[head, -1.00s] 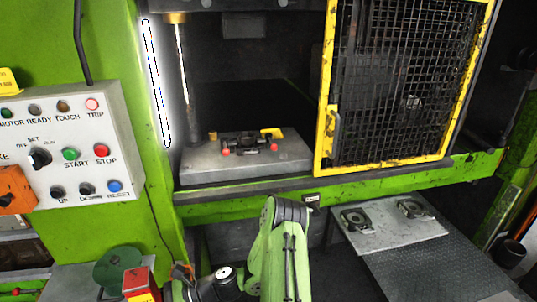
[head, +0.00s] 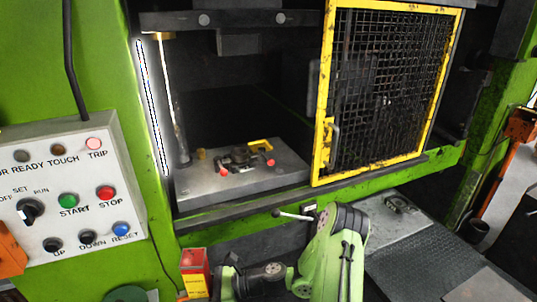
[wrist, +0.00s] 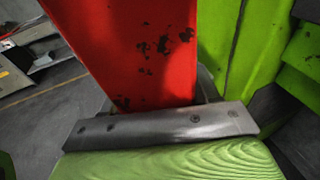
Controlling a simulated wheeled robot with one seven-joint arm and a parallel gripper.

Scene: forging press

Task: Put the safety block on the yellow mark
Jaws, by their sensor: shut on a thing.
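The safety block (head: 194,262) is a red block with a yellow lower part, low in the head view, in front of the press. My gripper (head: 212,286) is shut on it at the bottom of the picture. In the wrist view the block's scuffed red face (wrist: 145,50) rises behind a grey finger bar (wrist: 165,125). The far finger is hidden. The yellow mark (head: 261,144) is a small angled shape at the back of the grey press bed (head: 200,190). The block is apart from the bed, lower and nearer to me.
A die with red-ended parts (head: 240,157) sits mid-bed, beside the mark. The control panel (head: 65,200) is at left. A green sill (head: 240,222) runs along the front.

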